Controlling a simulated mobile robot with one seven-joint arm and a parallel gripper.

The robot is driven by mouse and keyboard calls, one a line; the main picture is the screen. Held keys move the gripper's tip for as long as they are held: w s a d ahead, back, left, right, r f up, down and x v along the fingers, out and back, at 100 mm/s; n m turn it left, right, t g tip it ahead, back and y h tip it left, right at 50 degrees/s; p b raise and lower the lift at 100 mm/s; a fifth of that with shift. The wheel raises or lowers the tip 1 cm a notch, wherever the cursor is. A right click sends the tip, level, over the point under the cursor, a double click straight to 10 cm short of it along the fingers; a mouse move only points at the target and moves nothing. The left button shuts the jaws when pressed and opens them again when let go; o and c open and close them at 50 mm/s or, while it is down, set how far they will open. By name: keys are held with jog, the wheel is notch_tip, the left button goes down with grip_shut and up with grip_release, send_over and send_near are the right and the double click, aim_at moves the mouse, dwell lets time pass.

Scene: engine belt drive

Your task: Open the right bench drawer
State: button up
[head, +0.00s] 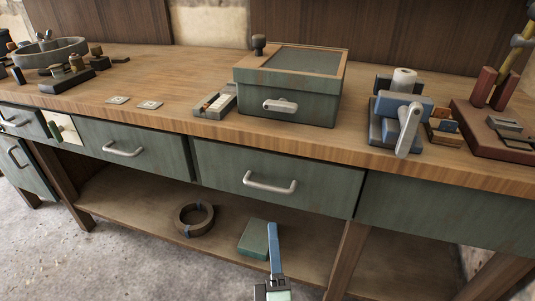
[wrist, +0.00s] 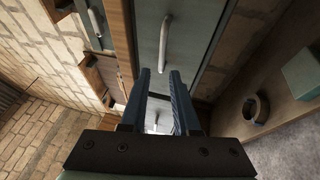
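The right bench drawer (head: 315,185) is a grey-green front under the bench top, with a pale bar handle (head: 270,183). It looks closed, flush with its neighbours. The wrist view, turned sideways, shows what appears to be this same drawer front (wrist: 195,40) and its handle (wrist: 164,45) beyond the fingertips. My gripper (head: 272,228) is low in front of the bench in the head view, below the drawer handle. In the wrist view my gripper (wrist: 159,74) has two blue fingers apart with nothing held between them. It does not touch the handle.
A left drawer (head: 150,135) with a similar handle is beside it. The lower shelf (head: 130,210) holds a brown ring (head: 193,219) and a green box (head: 253,240). A green lidded box (head: 290,105) and a blue clamp-like device (head: 400,118) stand on the bench top.

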aim_at(267, 186)
jog(key=x, duration=0.4)
jog(key=b+x, duration=0.1)
jog(key=x, duration=0.8)
jog(key=shift+a+f+b, duration=0.2)
jog(key=shift+f+b, duration=0.1)
jog(key=shift+b, duration=0.05)
grip_shut()
dwell(0.9)
